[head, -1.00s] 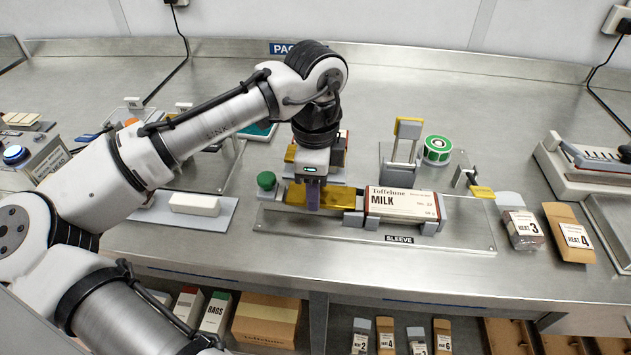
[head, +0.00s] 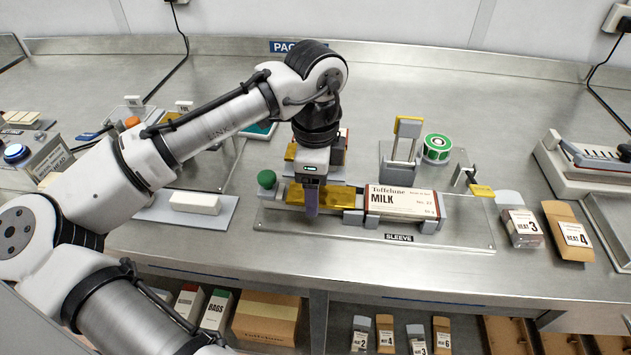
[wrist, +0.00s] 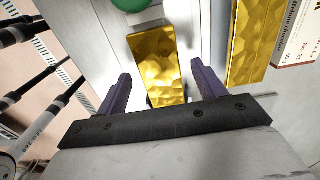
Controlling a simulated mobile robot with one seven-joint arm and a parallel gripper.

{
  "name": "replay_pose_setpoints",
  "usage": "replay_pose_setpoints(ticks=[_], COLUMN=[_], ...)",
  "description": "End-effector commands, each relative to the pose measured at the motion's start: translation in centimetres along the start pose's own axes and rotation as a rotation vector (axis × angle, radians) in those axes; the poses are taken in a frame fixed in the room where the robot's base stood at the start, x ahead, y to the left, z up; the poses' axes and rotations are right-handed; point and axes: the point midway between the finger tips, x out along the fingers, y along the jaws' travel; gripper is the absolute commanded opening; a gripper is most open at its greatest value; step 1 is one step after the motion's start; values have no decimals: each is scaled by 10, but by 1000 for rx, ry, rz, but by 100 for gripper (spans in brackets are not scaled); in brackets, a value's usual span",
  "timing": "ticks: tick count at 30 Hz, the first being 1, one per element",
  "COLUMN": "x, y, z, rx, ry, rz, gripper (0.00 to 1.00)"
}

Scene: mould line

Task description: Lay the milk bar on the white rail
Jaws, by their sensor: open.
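My gripper (head: 311,205) is open over the sleeve station, left of the boxed sleeve marked MILK (head: 402,203). In the wrist view a gold-wrapped bar (wrist: 158,55) lies between my two purple fingers, with a gap on each side. Another gold piece (wrist: 255,42) lies to its right, by the printed sleeve. In the head view gold wrapping (head: 335,197) shows right of my fingers, which partly hide the gold there. No flavour mark is readable on the gold. A white rail-like block (head: 195,203) lies on a grey plate left of the station.
A green knob (head: 267,180) stands close left of my gripper. A grey stand with a yellow top (head: 404,140) and a green-and-white roll (head: 437,149) stand behind the sleeve. Packs marked 3 (head: 522,226) and 4 (head: 572,234) lie right. The front counter strip is clear.

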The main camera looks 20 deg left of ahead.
Motion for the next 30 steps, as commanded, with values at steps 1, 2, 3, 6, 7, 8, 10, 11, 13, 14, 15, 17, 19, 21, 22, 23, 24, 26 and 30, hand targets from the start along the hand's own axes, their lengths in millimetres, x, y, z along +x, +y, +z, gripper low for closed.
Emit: replay_pose_setpoints(ticks=[1, 2, 3, 6, 7, 8, 10, 11, 13, 14, 15, 17, 19, 21, 22, 23, 24, 26, 30], x=[-2, -5, -9, -25, -31, -38, -55, -62, -79, -86, -95, -107, -119, -127, -129, -132, -134, -136, -138], y=[0, 0, -1, -1, -1, -1, -1, -1, -1, -1, -1, -1, 0, 0, 0, 0, 0, 0, 0], z=[0, 0, 0, 0, -1, -1, -1, -1, -1, -1, -1, -1, 0, 0, 0, 0, 0, 0, 0], rx=[0, 0, 0, 0, 1, 1, 0, 1, 0, 1, 0, 0, -3, -2, -2, -1, -1, 0, 1], ry=[0, 1, 1, 1, 1, 2, 2, 3, 2, 3, 0, 0, -2, -2, -2, -2, -1, 0, 0], rz=[-1, -1, -2, -4, -3, -4, -3, -4, -3, -2, -3, -3, -2, -1, -1, -1, -1, -1, 0], gripper=[69, 69, 69, 69, 69, 69, 69, 69, 69, 69, 69, 69, 69, 69, 69, 69, 69, 69, 69])
